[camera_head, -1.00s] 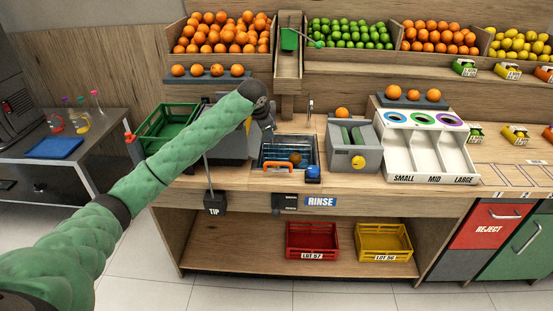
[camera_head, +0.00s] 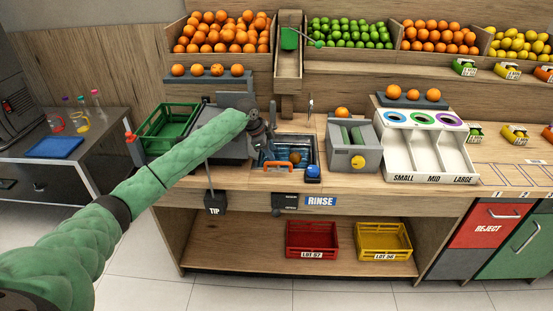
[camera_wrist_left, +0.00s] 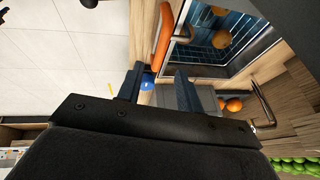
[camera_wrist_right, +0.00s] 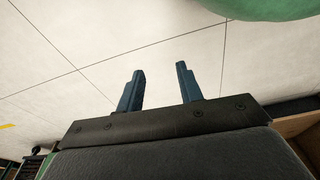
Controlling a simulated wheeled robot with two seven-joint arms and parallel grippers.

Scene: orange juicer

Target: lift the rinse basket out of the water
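The rinse basket is a dark wire basket (camera_head: 305,152) in the sink under the bench top, with an orange (camera_head: 295,158) in it. Its orange handle (camera_head: 278,167) lies at the sink's front edge. My left gripper (camera_head: 268,137) is at the left side of the sink, above the bench, partly hidden by its own wrist. In the left wrist view its two fingers (camera_wrist_left: 157,86) stand apart with nothing between them; the orange handle (camera_wrist_left: 162,36) and wire basket (camera_wrist_left: 203,58) are beyond them. My right gripper (camera_wrist_right: 160,76) is open and empty over the floor, outside the head view.
A blue button (camera_head: 313,172) sits right of the handle. A grey juicer-like box (camera_head: 352,158) stands right of the sink, and a tap (camera_head: 310,106) behind it. A green crate (camera_head: 165,128) is at the left. RINSE (camera_head: 321,202) marks the bench front.

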